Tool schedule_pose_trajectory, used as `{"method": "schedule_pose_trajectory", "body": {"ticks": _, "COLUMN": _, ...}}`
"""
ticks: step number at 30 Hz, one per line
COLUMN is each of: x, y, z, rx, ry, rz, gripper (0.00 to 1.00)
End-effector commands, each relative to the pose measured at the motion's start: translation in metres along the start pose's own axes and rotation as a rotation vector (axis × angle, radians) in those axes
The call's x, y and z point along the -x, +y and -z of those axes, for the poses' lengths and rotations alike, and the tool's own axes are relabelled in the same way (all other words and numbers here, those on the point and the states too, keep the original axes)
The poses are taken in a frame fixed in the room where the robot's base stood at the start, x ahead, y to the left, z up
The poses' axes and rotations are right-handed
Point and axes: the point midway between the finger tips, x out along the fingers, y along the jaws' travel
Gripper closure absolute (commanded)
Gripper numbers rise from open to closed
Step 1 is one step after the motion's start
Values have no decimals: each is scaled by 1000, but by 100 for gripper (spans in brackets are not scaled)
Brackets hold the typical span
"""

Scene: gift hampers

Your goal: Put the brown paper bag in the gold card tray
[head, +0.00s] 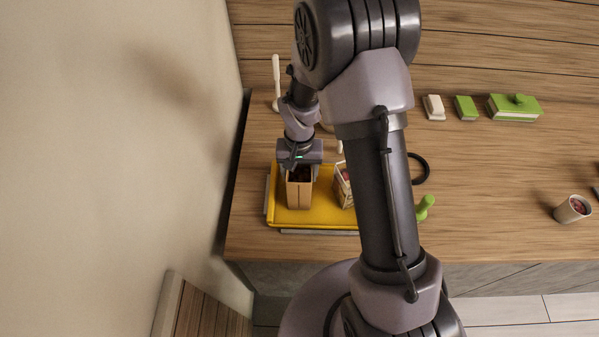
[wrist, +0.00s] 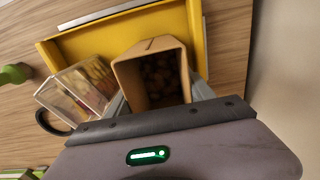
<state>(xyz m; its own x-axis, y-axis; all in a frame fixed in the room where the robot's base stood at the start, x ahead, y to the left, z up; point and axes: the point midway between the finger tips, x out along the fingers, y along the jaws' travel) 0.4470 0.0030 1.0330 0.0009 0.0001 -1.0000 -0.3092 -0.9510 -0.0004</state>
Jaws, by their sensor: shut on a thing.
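The brown paper bag (head: 299,196) is upright with an open top and dark round contents. It is over the left part of the gold card tray (head: 319,216). I cannot tell whether its base touches the tray floor. My gripper (head: 300,170) is shut on the bag from the back side. In the wrist view the bag (wrist: 152,77) sits between my fingers (wrist: 158,95), and the yellow tray (wrist: 95,42) spreads behind it. My gripper and arm hide part of the tray.
A clear box with coloured contents (head: 344,184) is in the tray, right of the bag. A green object (head: 425,207), a dark ring (head: 420,168) and a cup (head: 572,209) are to the right. Green and white blocks (head: 466,108) stand at the back. A wall is close on the left.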

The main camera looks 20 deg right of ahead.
Motion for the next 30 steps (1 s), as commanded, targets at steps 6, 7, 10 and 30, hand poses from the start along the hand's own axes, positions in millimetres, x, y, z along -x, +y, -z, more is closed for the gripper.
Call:
{"method": "schedule_pose_trajectory", "body": {"ticks": 6, "x": -2, "y": 0, "z": 0, "rx": 0, "ry": 0, "rz": 0, "gripper": 17}}
{"method": "schedule_pose_trajectory", "body": {"ticks": 7, "x": -2, "y": 0, "z": 0, "rx": 0, "ry": 0, "rz": 0, "gripper": 17}}
{"method": "schedule_pose_trajectory", "body": {"ticks": 10, "x": -2, "y": 0, "z": 0, "rx": 0, "ry": 0, "rz": 0, "gripper": 17}}
{"method": "schedule_pose_trajectory", "body": {"ticks": 30, "x": 115, "y": 0, "z": 0, "rx": 0, "ry": 1, "rz": 1, "gripper": 17}}
